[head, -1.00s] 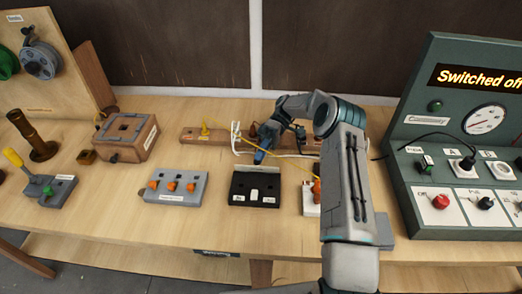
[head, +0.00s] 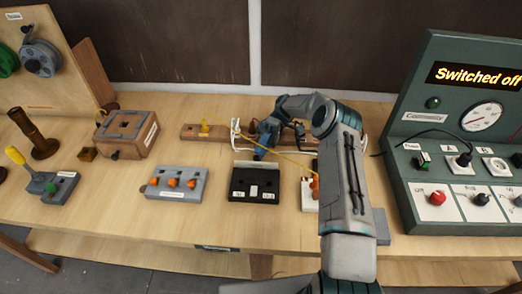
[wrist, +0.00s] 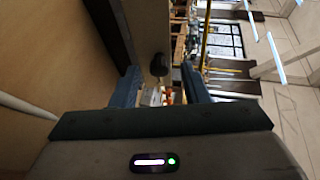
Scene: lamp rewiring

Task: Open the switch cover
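The likely switch is a black box (head: 242,184) with white labels on its front, lying on the table in the middle of the head view. A thin raised edge shows along its back side; I cannot tell how its cover stands. My gripper (head: 261,154) is just behind the box's back edge, pointing down and toward it. I cannot tell whether it touches the box. In the wrist view my gripper's two blue fingers (wrist: 160,88) stand apart, with a gap between them. No held object is clear there; a dark rounded thing (wrist: 158,65) shows beyond the gap.
A grey block with orange knobs (head: 177,182) is left of the box. A white piece with orange on top (head: 309,192) is to its right, partly behind my arm. A wooden strip (head: 190,131) with cords runs behind. A green console (head: 410,113) reads "Switched off".

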